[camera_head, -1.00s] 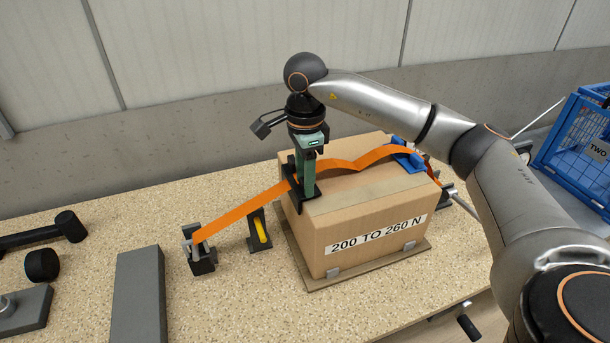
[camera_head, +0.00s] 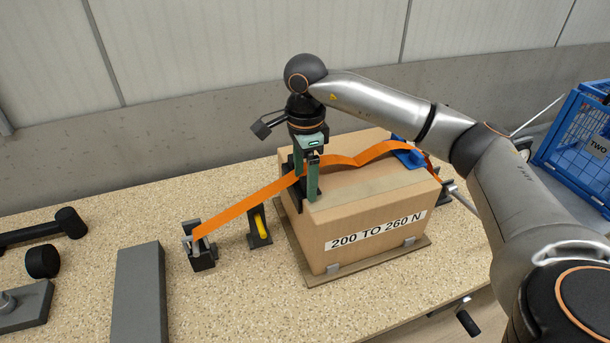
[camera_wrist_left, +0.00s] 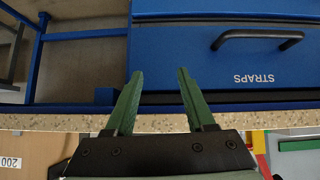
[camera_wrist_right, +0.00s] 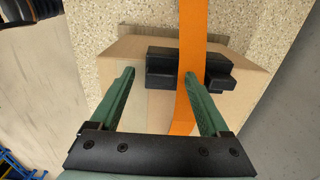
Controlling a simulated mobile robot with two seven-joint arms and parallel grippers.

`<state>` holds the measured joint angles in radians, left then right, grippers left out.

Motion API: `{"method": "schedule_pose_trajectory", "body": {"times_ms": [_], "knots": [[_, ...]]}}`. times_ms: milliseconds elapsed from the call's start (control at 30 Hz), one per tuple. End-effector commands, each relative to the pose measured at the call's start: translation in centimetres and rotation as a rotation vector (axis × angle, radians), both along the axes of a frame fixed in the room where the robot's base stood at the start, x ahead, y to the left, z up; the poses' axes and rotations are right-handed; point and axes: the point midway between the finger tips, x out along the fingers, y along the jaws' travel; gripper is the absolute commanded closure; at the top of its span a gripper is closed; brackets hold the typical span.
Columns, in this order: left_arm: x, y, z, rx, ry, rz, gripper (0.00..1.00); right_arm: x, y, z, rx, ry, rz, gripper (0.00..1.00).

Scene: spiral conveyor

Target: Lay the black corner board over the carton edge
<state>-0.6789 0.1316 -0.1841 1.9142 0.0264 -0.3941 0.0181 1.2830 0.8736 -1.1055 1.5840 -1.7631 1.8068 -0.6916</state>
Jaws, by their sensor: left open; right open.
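The black corner board (camera_wrist_right: 162,68) lies on the carton's left top edge, with the orange strap (camera_wrist_right: 190,45) crossing over it. In the head view the board (camera_head: 289,190) is partly hidden by my right gripper (camera_head: 306,190). The carton (camera_head: 350,215) stands upright. My right gripper is open just above the board; its fingers (camera_wrist_right: 160,74) are apart, one of them overlapping the strap in the right wrist view. I cannot tell whether they touch the board. My left gripper (camera_wrist_left: 160,75) is open and empty, facing a blue drawer marked STRAPS (camera_wrist_left: 225,60).
The strap runs left to a black buckle (camera_head: 200,250) and right to a blue piece (camera_head: 410,158) on the carton. A holder with a yellow part (camera_head: 260,230), a grey block (camera_head: 140,290) and a black mallet (camera_head: 45,230) are on the left. A blue crate (camera_head: 575,150) stands right.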

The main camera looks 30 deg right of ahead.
Motion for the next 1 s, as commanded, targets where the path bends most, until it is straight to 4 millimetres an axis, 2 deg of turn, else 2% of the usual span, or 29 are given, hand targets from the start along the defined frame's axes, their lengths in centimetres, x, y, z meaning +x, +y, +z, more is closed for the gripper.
{"method": "schedule_pose_trajectory", "body": {"times_ms": [233,367,667,800,1000], "knots": [[0.0,0.0,0.0,0.0,0.0,0.0,0.45,0.0,0.0,0.2,0.0,0.0,0.0,0.21],[0.0,0.0,-0.2,0.0,0.0,0.0,0.45,0.1,0.0,1.4,0.001,-0.002,0.0,0.21],[0.0,0.0,-0.7,0.0,0.0,0.0,0.45,0.0,0.1,7.9,0.002,-0.006,0.001,0.21],[0.0,0.0,-0.1,0.0,0.001,0.0,0.45,0.0,0.0,10.7,0.0,-0.004,-0.001,0.21],[0.0,0.0,0.4,0.0,0.0,0.0,0.45,-0.1,0.0,12.3,0.0,-0.001,-0.001,0.21]]}}
